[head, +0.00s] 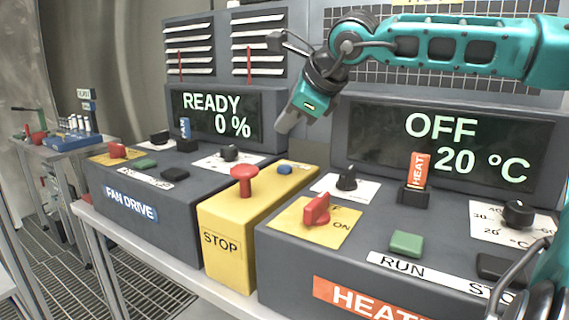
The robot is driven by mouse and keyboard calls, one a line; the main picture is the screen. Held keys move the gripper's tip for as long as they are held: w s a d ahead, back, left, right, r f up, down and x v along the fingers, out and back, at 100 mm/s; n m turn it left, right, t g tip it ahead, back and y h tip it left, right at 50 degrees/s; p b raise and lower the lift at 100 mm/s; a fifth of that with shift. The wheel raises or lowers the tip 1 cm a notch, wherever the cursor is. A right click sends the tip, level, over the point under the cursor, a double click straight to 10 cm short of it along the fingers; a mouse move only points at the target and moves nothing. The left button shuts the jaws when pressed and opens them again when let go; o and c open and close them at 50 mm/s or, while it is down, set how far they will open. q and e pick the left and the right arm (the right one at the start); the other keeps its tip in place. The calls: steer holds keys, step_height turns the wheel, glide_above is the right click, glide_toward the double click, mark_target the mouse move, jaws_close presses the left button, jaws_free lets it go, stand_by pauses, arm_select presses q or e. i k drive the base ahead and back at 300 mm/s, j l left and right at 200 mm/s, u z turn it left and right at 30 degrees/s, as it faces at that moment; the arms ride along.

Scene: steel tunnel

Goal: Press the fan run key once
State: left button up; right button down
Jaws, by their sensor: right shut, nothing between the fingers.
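The fan drive console (130,202) stands at the left, with a display (217,116) reading READY and 0 %. On its top is a small green key (145,163), beside a white label strip too small to read. A black key (175,173) sits to its right. A red rotary switch (117,151) on a yellow plate is at the left. My right gripper (286,127) is shut and empty, in the air in front of the panel between the two displays, well right of the green key and apart from it. My left gripper is not in view.
A yellow STOP box (222,222) with a red mushroom button (244,180) stands between the consoles. The heat console (345,259) at the right shows OFF and 20 °C, with its own green key (406,243). A side table (70,143) is at far left.

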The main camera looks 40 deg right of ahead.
mark_target(144, 165)
steer(key=k+j, duration=0.75)
steer(key=j, duration=0.2)
